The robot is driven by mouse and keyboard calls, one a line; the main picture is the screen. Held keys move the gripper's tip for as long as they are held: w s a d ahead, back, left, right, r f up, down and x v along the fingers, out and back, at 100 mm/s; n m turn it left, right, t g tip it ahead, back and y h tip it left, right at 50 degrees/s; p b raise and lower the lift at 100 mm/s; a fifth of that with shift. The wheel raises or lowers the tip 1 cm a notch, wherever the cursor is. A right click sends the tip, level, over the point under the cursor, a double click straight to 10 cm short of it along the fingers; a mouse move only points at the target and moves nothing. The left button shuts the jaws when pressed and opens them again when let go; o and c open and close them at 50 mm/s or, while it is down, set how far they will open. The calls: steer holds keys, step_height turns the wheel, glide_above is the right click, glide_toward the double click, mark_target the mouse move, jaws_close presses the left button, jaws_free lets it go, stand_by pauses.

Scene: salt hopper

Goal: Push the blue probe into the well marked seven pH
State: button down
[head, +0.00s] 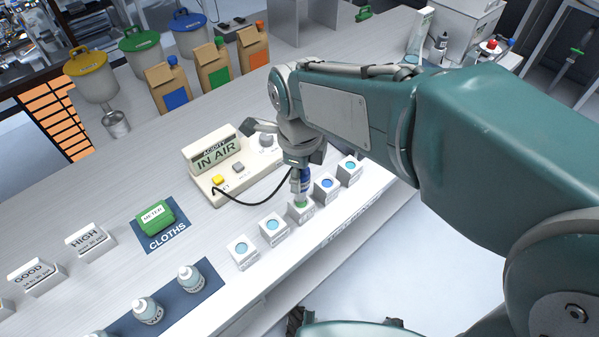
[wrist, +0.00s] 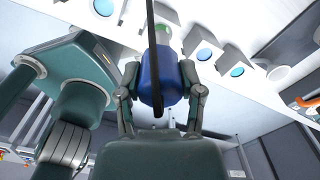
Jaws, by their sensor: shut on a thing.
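My gripper (head: 303,168) is shut on the blue probe (head: 305,181) and holds it about upright, tip down, over the middle well block (head: 303,213), which shows green liquid. I cannot tell whether the tip is above the liquid or just in it. The wrist view shows the probe's blue body (wrist: 158,76) between both fingers, with the black cable in front. The well labels are too small to read. The acidity meter (head: 216,152) reads "IN AIR". The probe's black cable (head: 247,203) runs from the meter to the probe.
Blue-liquid well blocks stand on both sides, the nearest being one (head: 273,229) at left and one (head: 326,189) at right. Bottles (head: 148,311) stand on a dark mat at front left. A green cloth (head: 155,217) lies by the "GOOD" (head: 36,277) and "HIGH" (head: 90,241) blocks.

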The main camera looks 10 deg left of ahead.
mark_target(301, 193)
steer(key=shift+a, duration=0.2)
steer(key=shift+d, duration=0.4)
steer(key=shift+a+f, duration=0.1)
steer(key=shift+f, duration=2.95)
stand_by(0.8)
steer(key=shift+c, duration=0.8)
jaws_free()
steer(key=shift+o, duration=0.8)
steer(key=shift+r, duration=0.15)
steer(key=shift+r, duration=2.9)
